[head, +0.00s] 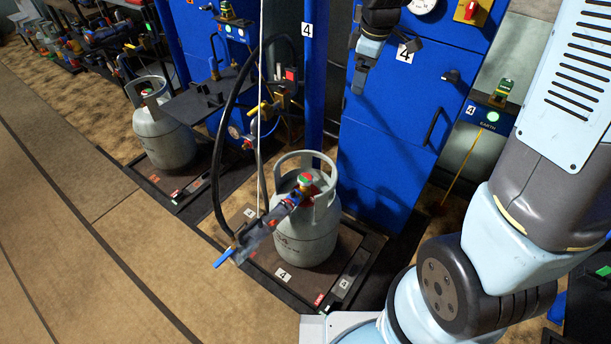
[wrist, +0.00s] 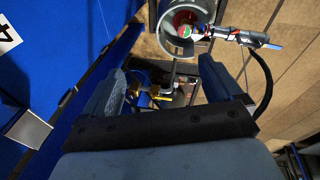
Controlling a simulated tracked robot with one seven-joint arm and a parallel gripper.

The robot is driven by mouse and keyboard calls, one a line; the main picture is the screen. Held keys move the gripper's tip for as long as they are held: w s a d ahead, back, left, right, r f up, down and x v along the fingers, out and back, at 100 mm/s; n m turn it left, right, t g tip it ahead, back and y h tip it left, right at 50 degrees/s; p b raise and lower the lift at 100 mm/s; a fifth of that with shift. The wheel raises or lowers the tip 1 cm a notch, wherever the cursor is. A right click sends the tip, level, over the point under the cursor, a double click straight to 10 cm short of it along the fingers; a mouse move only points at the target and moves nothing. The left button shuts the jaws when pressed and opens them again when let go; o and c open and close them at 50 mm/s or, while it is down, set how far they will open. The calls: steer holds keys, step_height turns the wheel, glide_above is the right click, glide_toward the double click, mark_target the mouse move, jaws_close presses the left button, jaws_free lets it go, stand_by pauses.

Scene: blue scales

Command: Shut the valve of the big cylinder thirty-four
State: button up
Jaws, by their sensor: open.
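The big grey cylinder (head: 300,240) stands upright on a dark scale platform (head: 252,238), with part of the number "34" showing on its side. Its valve (head: 306,181), red and green, sits inside the collar at the top. A filling head (head: 270,222) with a blue lever is at the valve, sticking out to the lower left. My gripper (head: 384,64) is high in front of the blue cabinet, above and right of the cylinder, apart from it. In the wrist view, my gripper (wrist: 162,88) is open and empty, and the valve (wrist: 184,26) shows beyond the fingers.
A black hose (head: 222,170) loops down to the filling head. A blue post (head: 314,80) stands behind the cylinder, left of the blue cabinet (head: 385,150). Another grey cylinder (head: 164,130) stands on a scale at the left. The brown floor (head: 90,240) at front left is clear.

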steer(key=w+a+f+n+g, duration=0.1)
steer(key=w+a+f+n, duration=0.25)
steer(key=f, duration=0.35)
steer(key=w+a+f+n, duration=0.2)
steer(key=a+f+n, duration=0.15)
steer(key=f, duration=0.35)
steer(key=n+g, duration=0.2)
steer(key=n, duration=0.3)
glide_above(305, 177)
step_height(305, 177, down, 18)
step_height(305, 177, down, 14)
steer(key=shift+d+r, duration=0.1)
steer(key=shift+r, duration=0.05)
steer(key=c, duration=1)
steer(key=shift+c, duration=0.2)
